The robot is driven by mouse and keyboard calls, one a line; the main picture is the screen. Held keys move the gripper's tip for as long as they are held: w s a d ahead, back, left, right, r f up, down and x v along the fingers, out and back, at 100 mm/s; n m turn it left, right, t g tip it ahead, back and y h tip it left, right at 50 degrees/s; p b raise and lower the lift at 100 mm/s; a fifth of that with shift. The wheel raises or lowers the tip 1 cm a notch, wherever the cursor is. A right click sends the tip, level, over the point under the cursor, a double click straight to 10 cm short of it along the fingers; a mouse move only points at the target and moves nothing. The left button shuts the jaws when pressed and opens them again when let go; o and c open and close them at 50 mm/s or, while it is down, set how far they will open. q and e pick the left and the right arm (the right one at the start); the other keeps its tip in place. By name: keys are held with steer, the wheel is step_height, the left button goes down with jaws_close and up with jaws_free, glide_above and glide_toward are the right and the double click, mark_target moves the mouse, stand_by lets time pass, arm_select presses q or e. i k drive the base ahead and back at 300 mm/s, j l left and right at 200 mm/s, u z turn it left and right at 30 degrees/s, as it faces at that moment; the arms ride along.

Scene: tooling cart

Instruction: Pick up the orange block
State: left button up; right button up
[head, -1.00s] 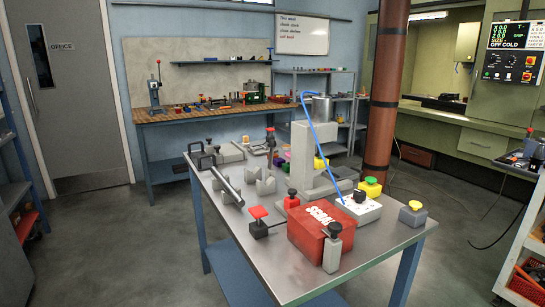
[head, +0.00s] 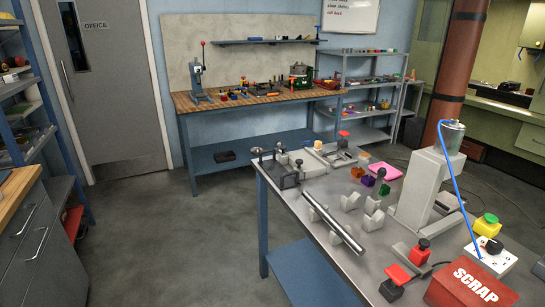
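A small orange block (head: 358,171) appears to lie on the grey metal table (head: 300,207), towards its far side. A purple block (head: 368,181) and a green block (head: 384,189) are close by to its right and nearer to me. A pink flat piece (head: 386,171) lies to the right of the orange block. The blocks are small in the picture, so their exact gaps are hard to tell. Neither of my grippers is in view.
A long metal bar (head: 335,230) rests on grey V-shaped supports. A tall grey press (head: 425,190) stands on the right with a blue hose. A red SCRAP box (head: 470,287) is at the front. A wooden workbench (head: 250,98) stands at the back wall. The floor to the left is clear.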

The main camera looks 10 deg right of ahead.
mark_target(357, 173)
steer(key=i+j+u, duration=0.15)
steer(key=i, duration=1.1)
steer(key=i+j+u, duration=0.2)
steer(key=i, duration=1.05)
steer(key=i+z, duration=0.25)
steer(key=i, duration=0.2)
steer(key=i+j+z, duration=0.1)
steer(key=i+z, duration=0.15)
steer(key=i, duration=0.2)
steer(key=i+j+z, duration=0.25)
steer(key=i, duration=0.15)
steer(key=i+z, duration=0.2)
steer(key=z, duration=0.25)
steer(key=i+z, duration=0.2)
steer(key=z, duration=0.3)
steer(key=i+z, duration=0.2)
steer(key=z, duration=0.25)
steer(key=i+j+z, duration=0.15)
steer(key=z, duration=0.3)
